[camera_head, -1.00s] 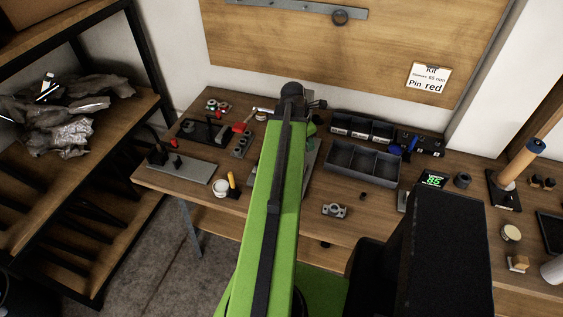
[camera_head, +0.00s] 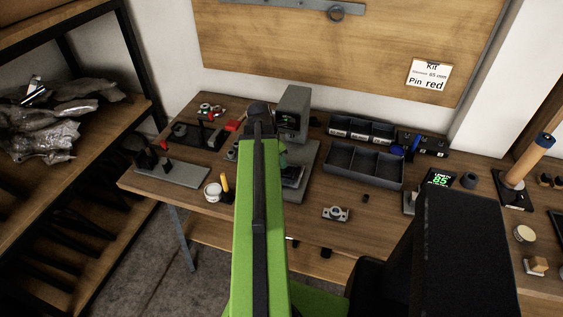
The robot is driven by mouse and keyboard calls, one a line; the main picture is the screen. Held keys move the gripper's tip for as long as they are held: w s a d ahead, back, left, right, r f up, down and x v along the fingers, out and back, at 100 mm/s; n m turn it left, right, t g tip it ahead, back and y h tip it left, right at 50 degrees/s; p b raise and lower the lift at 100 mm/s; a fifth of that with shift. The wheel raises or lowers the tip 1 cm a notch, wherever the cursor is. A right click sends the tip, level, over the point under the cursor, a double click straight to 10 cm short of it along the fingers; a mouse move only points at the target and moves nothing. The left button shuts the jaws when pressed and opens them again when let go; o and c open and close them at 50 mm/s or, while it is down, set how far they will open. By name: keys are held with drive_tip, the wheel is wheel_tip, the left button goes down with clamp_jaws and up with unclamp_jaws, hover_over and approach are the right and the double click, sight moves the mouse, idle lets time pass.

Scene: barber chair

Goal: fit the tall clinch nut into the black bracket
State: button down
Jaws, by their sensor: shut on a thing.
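My green arm (camera_head: 257,220) reaches forward over the table, with its dark end joint (camera_head: 258,112) in front of the grey machine. My gripper and anything in it are hidden behind the arm. I cannot make out the tall clinch nut. A black upright part (camera_head: 146,157) stands at the left end of a grey plate (camera_head: 178,175) on the table's left; I cannot tell whether it is the black bracket. The grey machine (camera_head: 294,105) has a small lit display and a flat base partly covered by the arm.
A dark tray (camera_head: 362,181) and several small bins stand at the back right. A white cup (camera_head: 212,192), a yellow-handled tool (camera_head: 226,188) and a small metal block (camera_head: 336,214) are near the front edge. A display reading 85 (camera_head: 440,179) stands right. A shelf is left.

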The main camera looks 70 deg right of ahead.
drive_tip(key=c, duration=1.3)
unclamp_jaws()
drive_tip(key=shift+c, duration=0.2)
drive_tip(key=p+v, duration=1.1)
drive_tip(key=v, duration=0.1)
